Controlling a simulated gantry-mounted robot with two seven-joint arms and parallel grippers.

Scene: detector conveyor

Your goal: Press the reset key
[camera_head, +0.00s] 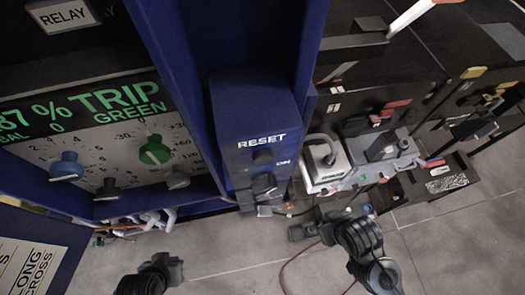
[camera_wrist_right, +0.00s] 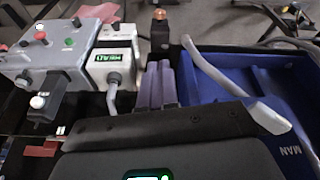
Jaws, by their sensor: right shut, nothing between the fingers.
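The blue control box (camera_head: 230,110) stands in the middle of the head view with RESET in white letters on its face. A small dark key (camera_head: 263,157) sits just under that label. A larger dark knob (camera_head: 264,184) sits lower, beside the letters ON. My right gripper (camera_head: 328,232) is shut and empty, below and to the right of the box and apart from it. My left gripper (camera_head: 172,266) is at the bottom, below the blue frame; its fingers are too dark to tell their state. The reset key cannot be made out in the right wrist view.
A panel with a green TRIP display (camera_head: 115,100) and several knobs is at left. A white device (camera_head: 326,165) with a grey hose stands right of the box, and also shows in the wrist view (camera_wrist_right: 115,70). Dark machinery fills the upper right. Grey floor (camera_head: 450,245) is open at lower right.

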